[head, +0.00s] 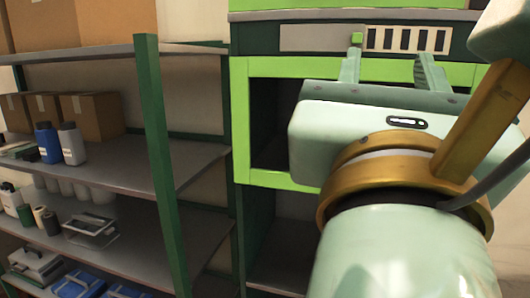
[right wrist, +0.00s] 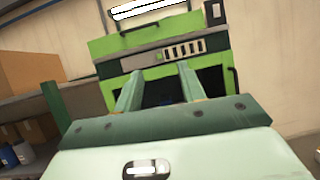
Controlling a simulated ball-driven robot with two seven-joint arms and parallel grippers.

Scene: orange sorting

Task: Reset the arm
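My right arm reaches up from the bottom right of the head view. My right gripper (head: 388,56) is pale green, with its two fingers spread apart and nothing between them. It is raised in front of the green machine (head: 242,120), and its body hides part of the machine's opening. In the right wrist view, the same gripper (right wrist: 158,74) points toward the machine (right wrist: 108,48), fingers apart and empty. I cannot judge the exact gap to the machine. My left arm and gripper are not in view.
A metal shelf (head: 190,140) with a green post (head: 160,150) stands on the left. It bears cardboard boxes (head: 92,115), a blue bottle (head: 47,142), a white bottle (head: 72,145) and several containers. A grey panel with dark slots (head: 408,39) is above the machine opening.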

